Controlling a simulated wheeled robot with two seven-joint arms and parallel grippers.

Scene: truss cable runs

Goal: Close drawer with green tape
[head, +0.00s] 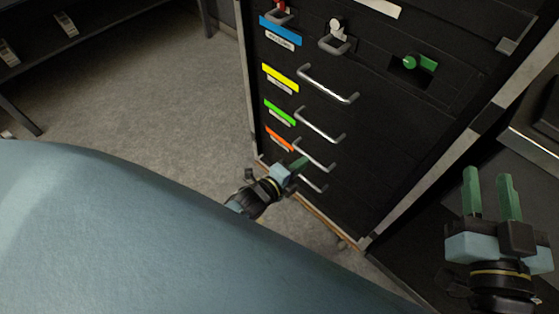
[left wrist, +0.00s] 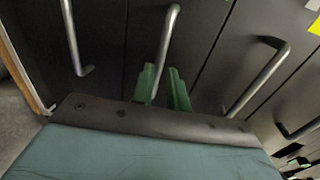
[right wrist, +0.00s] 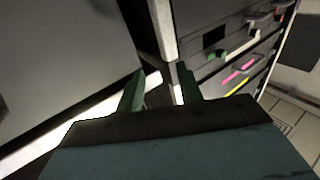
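The drawer with green tape (head: 280,112) is in the black cabinet in the head view, between the yellow and orange-taped drawers. Its metal handle (head: 320,127) is in plain view. Its front looks about flush with its neighbours; a small gap cannot be told. My left gripper (head: 299,166) is low at the cabinet front, below the green tape and close to the lower handles. In the left wrist view its green fingers (left wrist: 164,82) stand a little apart, with a handle (left wrist: 170,45) showing behind and between them. Contact is unclear. My right gripper (head: 490,192) is open and empty, right of the cabinet.
Blue tape (head: 280,31), yellow tape (head: 280,78) and orange tape (head: 279,138) mark other drawers. A green knob (head: 420,63) sits in a recess at the upper right. A dark shelf (head: 85,35) stands far left. The grey floor (head: 165,95) between is clear.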

